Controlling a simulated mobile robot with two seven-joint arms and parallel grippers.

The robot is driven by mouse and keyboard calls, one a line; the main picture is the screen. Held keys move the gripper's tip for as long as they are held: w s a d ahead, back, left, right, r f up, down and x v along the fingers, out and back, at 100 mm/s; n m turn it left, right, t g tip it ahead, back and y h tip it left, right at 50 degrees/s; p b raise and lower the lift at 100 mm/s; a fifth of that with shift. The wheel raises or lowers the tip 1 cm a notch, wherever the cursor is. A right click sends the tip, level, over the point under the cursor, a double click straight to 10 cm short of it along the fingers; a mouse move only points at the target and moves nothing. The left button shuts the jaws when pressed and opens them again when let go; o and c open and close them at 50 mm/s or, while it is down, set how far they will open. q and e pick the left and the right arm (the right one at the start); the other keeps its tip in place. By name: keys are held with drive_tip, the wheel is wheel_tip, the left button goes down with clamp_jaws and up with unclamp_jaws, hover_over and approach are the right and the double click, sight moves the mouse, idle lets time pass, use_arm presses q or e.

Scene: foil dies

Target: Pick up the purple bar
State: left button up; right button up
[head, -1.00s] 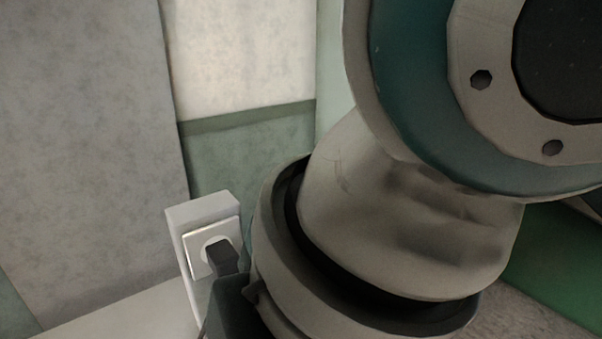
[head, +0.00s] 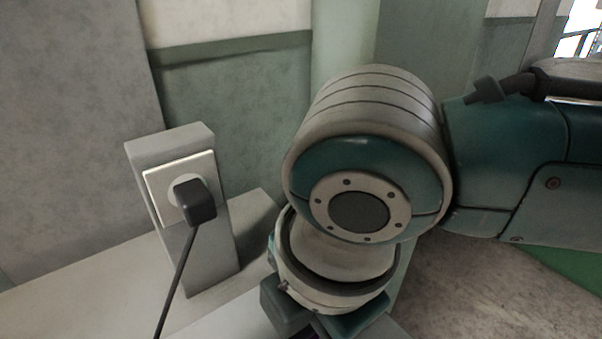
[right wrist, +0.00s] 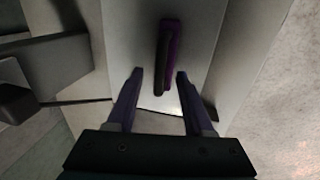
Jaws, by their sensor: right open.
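The purple bar (right wrist: 168,52) shows in the right wrist view. It is a narrow, dark purple piece with its long side pointing away from my right gripper. It is over a pale, flat surface. My right gripper (right wrist: 159,74) is open, with one finger on each side of the bar in the picture. The bar's near end appears between the fingertips, with gaps on both sides. I cannot tell how far beyond the fingers it is. In the head view my right arm covers this area, and the bar cannot be made out. My left gripper is not in view.
A grey post with a white socket plate (head: 155,190) and a black plug (head: 195,201) stands left of my right arm in the head view. Its cable (head: 176,282) runs down. A grey wall panel (head: 70,110) stands behind.

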drive_tip(key=shift+f, duration=0.45)
drive_tip(key=shift+c, duration=0.3)
drive_tip(key=shift+w, duration=0.1)
clamp_jaws()
drive_tip(key=shift+r, duration=0.1)
idle(0.6)
